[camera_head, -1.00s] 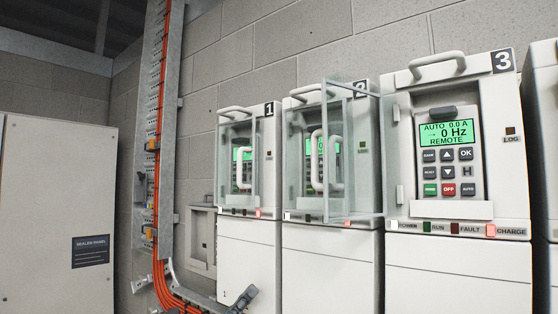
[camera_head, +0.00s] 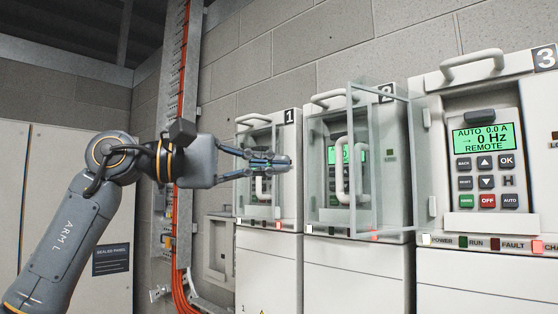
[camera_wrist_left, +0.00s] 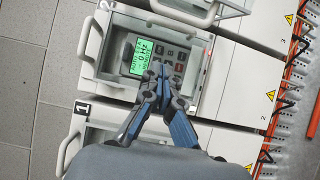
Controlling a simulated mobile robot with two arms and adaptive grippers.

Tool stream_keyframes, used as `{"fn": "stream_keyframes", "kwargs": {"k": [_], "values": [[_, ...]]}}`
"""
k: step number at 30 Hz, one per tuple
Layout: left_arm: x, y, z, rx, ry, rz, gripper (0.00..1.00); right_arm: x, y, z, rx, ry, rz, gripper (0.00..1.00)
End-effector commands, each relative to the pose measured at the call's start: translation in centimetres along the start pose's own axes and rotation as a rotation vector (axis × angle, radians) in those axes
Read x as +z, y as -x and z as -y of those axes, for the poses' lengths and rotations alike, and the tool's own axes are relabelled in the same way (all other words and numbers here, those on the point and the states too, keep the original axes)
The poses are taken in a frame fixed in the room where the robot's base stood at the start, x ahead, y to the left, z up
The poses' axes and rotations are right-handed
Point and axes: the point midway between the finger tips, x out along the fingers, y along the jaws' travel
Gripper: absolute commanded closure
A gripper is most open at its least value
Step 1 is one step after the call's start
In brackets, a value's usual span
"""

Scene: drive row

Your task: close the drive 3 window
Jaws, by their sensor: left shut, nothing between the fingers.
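Drive 3 (camera_head: 470,100) is at the right of the head view, partly cut off, with its keypad and green display uncovered. The clear drive 3 window (camera_head: 390,150) appears swung open on the drive's left side, its pane standing out in front of drive 2. A white upright handle (camera_head: 361,168) shows at its free edge. My left gripper (camera_head: 286,163) is shut and empty, in front of drive 1 and left of the pane. In the left wrist view its fingertips (camera_wrist_left: 160,74) overlap the drive 2 panel. My right gripper is not in view.
Drive 1 (camera_head: 268,255) and drive 2 (camera_head: 345,265) stand left of drive 3, their windows apparently closed, with protruding handles. A cable tray with orange cables (camera_head: 178,120) runs up the wall. A sealed panel cabinet (camera_head: 112,225) stands behind my left arm.

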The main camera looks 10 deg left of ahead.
Motion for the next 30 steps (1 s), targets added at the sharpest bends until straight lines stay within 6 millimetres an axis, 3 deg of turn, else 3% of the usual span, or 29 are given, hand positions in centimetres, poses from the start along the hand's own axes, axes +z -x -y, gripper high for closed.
{"fn": "stream_keyframes", "kwargs": {"k": [11,18,30], "values": [[0.2,-8.4,-0.5,-0.001,0.004,0.007,1.0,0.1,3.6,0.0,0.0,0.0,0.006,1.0],[2.9,-6.9,-0.1,0.001,0.002,0.003,1.0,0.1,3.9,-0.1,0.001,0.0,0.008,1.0],[3.9,-6.6,0.0,0.002,0.005,0.003,1.0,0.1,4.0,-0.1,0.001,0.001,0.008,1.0]]}}
